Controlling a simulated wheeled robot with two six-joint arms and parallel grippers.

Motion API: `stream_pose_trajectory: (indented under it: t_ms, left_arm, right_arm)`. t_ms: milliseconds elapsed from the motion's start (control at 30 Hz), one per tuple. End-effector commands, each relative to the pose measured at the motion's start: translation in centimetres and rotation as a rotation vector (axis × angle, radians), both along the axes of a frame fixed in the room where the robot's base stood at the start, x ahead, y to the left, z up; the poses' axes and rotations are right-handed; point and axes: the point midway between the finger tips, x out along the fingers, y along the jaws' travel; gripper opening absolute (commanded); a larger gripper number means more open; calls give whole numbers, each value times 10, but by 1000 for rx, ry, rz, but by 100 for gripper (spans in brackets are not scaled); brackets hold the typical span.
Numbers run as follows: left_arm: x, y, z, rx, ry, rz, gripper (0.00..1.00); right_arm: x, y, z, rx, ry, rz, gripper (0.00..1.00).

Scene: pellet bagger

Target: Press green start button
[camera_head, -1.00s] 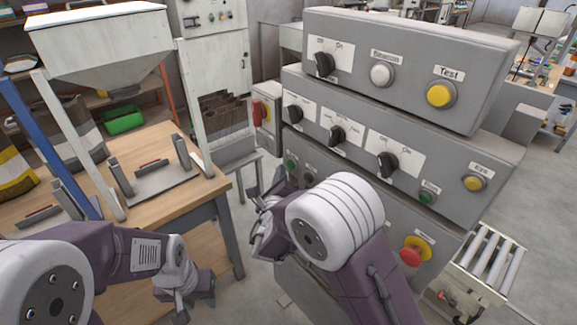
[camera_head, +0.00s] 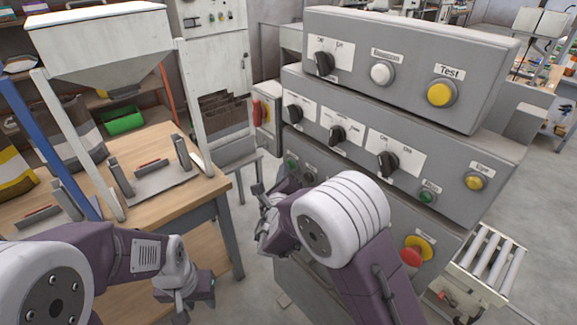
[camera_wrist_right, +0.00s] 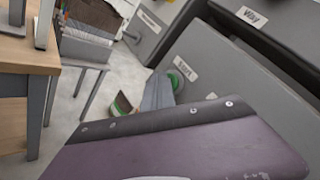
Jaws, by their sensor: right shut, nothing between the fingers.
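The green start button (camera_wrist_right: 175,80) sits beside a "Start" label on the grey panel in the right wrist view. A grey finger of my right gripper (camera_wrist_right: 158,92) overlaps its edge; I cannot tell whether they touch. In the head view, a green button (camera_head: 291,163) is at the lower left of the stepped control cabinet (camera_head: 350,97), just above my right gripper (camera_head: 268,205). The right gripper is shut and empty beside the cabinet's left side. My left gripper (camera_head: 195,290) is low beside the wooden table; its fingers are too small to judge.
The cabinet carries black selector knobs (camera_head: 387,163), yellow buttons (camera_head: 440,94), another green button (camera_head: 427,197) and a red emergency stop (camera_head: 411,257). A wooden table (camera_head: 190,200) with a hopper (camera_head: 100,40) stands left. A roller conveyor (camera_head: 485,262) is at right.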

Motion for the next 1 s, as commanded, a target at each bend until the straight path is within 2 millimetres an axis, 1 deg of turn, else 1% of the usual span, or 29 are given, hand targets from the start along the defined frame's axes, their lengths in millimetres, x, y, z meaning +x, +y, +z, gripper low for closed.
stream_pose_trajectory:
  t_ms: [167, 433, 700, 767, 1000]
  left_arm:
    - [0, 0, 0, 0, 0, 0, 36]
    - [0, 0, 0, 0, 0, 0, 36]
    - [0, 0, 1, 0, 0, 0, 36]
    - [0, 0, 1, 0, 0, 0, 36]
    - [0, 0, 5, 0, 0, 0, 36]
  right_arm:
    - [0, 0, 0, 1, 0, 0, 0]
    - [-9, 12, 0, 1, 1, 1, 0]
    - [-10, 13, 0, 0, 1, 1, 0]
    - [-12, 17, 0, 0, 0, 1, 0]
    - [-30, 42, 0, 0, 1, 3, 0]
